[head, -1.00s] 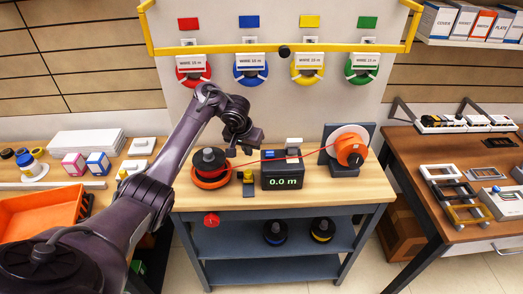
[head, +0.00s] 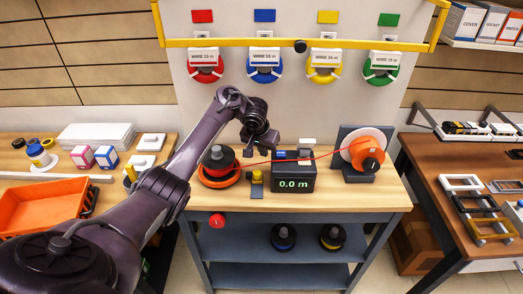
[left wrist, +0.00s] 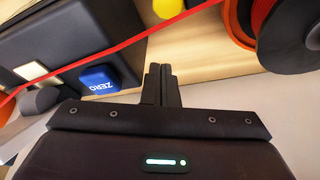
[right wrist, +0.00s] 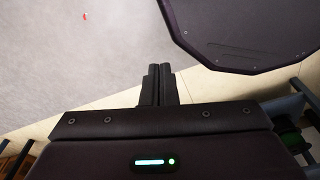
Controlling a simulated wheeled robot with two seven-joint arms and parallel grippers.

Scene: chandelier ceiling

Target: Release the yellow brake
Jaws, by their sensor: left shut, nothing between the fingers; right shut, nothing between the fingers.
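The yellow brake (head: 257,177) is a small yellow knob on a dark base, on the bench between the red wire spool (head: 219,158) and the black meter box (head: 294,184). Its yellow top also shows at the upper edge of the left wrist view (left wrist: 168,8). My left gripper (head: 248,152) hangs above and just behind the brake, apart from it. Its fingers are together and empty in the left wrist view (left wrist: 160,75). My right gripper (right wrist: 160,75) is shut and empty over the floor, away from the bench.
A red wire (head: 325,156) runs from the spool past the meter to an orange reel (head: 368,158). A blue ZERO button (left wrist: 97,78) is close to the left fingers. An orange bin (head: 45,202) stands at left.

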